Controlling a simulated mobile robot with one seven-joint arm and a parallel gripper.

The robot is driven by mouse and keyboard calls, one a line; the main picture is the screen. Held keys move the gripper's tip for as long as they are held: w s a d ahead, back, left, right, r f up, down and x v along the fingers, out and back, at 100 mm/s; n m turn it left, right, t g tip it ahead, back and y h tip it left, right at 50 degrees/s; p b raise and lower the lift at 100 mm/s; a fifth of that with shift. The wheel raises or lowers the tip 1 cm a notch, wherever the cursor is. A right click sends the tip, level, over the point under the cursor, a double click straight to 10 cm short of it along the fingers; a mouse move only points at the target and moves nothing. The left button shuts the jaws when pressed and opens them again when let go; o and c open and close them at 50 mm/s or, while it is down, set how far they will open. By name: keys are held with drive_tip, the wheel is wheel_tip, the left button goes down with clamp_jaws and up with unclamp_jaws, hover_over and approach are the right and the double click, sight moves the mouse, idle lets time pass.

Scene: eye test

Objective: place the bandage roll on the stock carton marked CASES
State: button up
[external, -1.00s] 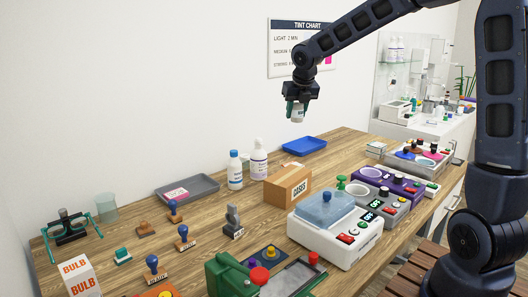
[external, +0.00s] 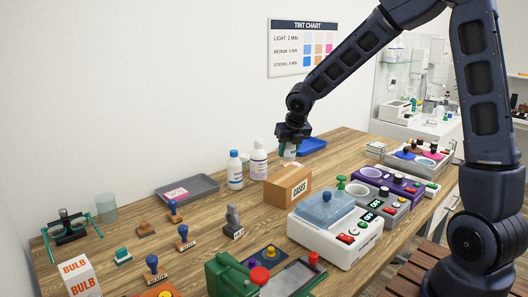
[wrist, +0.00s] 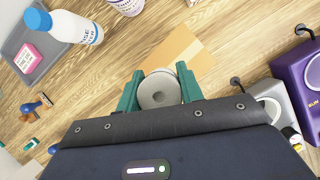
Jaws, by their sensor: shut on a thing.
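The bandage roll (wrist: 158,91) is a whitish cylinder with a small central hole, seen end-on in the wrist view. My gripper (wrist: 159,88) is shut on it, with a green finger on each side. In the external view my gripper (external: 289,150) holds the roll above the carton, a little toward its back; the roll is mostly hidden by the fingers there. The brown stock carton marked CASES (external: 287,186) stands on the wooden table. In the wrist view the carton (wrist: 185,52) shows beyond the roll and is partly hidden by it. I cannot tell the exact gap between them.
Two white bottles, one blue-capped (external: 235,172), stand just left of the carton. A blue tray (external: 305,146) lies behind it. A white device with a blue lid (external: 326,208) is in front and to the right. A grey tray (external: 187,189) and several stamps are at left.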

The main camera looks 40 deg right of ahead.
sight(292, 149)
drive_tip(key=shift+f, duration=2.8)
drive_tip(key=shift+f, duration=0.1)
drive_tip(key=o, duration=1)
drive_tip(key=v, duration=1.1)
drive_tip(key=shift+s+a+r, duration=0.1)
drive_tip(key=shift+s+r, duration=0.1)
drive_tip(key=shift+r, duration=0.15)
drive_tip(key=s+r+m, duration=0.3)
drive_tip(key=s+m, duration=0.7)
drive_tip(key=s, duration=0.1)
drive_tip(key=s+a+r+m+y, duration=0.1)
drive_tip(key=s+r+m, duration=0.3)
drive_tip(key=s+m, duration=0.7)
drive_tip(key=s+r+m, duration=0.4)
drive_tip(key=s+m, duration=0.6)
drive_tip(key=s, duration=0.2)
drive_tip(key=shift+s+a+r+t+y, duration=0.1)
drive_tip(key=shift+s+a+t+y, duration=0.2)
